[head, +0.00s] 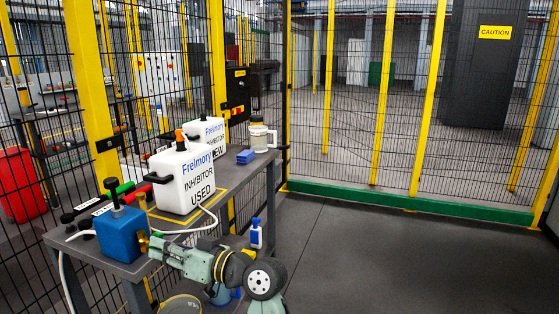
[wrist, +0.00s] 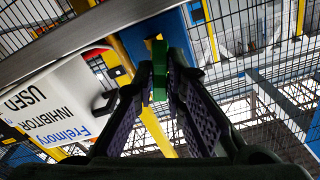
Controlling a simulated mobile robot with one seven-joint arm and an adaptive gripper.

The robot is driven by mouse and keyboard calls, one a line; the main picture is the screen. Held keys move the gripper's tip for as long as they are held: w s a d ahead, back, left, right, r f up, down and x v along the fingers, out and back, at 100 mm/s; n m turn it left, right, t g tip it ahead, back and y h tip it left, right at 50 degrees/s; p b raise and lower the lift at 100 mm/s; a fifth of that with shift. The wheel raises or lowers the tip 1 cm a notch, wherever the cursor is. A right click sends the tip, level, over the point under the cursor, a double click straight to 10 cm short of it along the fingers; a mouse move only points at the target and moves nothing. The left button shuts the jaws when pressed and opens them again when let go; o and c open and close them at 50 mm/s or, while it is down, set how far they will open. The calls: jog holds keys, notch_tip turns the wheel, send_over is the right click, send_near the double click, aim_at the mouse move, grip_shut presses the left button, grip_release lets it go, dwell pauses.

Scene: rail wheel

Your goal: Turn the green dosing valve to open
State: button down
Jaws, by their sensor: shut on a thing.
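The green dosing valve handle (wrist: 159,70) shows in the wrist view as a small upright green piece between my fingertips, in front of a blue surface. My gripper (wrist: 160,82) is shut on it, with a finger pad on each side. In the head view my gripper (head: 156,245) reaches in from the right to the brass fitting (head: 142,241) on the side of the blue dosing unit (head: 121,236). There the fingers mostly hide the green handle, and its exact angle cannot be told.
The grey bench (head: 232,177) holds a white USED inhibitor container (head: 186,180), a second white container (head: 207,135), a clear jug (head: 259,138) and a blue block (head: 246,156). Green (head: 124,188) and red (head: 137,193) handles lie behind the dosing unit. A white hose crosses nearby. Mesh fencing encloses the bench; floor at right is clear.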

jog(key=shift+f+n+b, duration=0.15)
jog(key=shift+n+b, duration=0.35)
jog(key=shift+b, duration=0.45)
jog(key=n+b, duration=0.3)
jog(key=b, duration=0.1)
jog(key=c, duration=1.5)
grip_release()
jog(key=shift+d, duration=0.1)
jog(key=shift+b+v, duration=0.6)
jog(key=shift+v, duration=2.85)
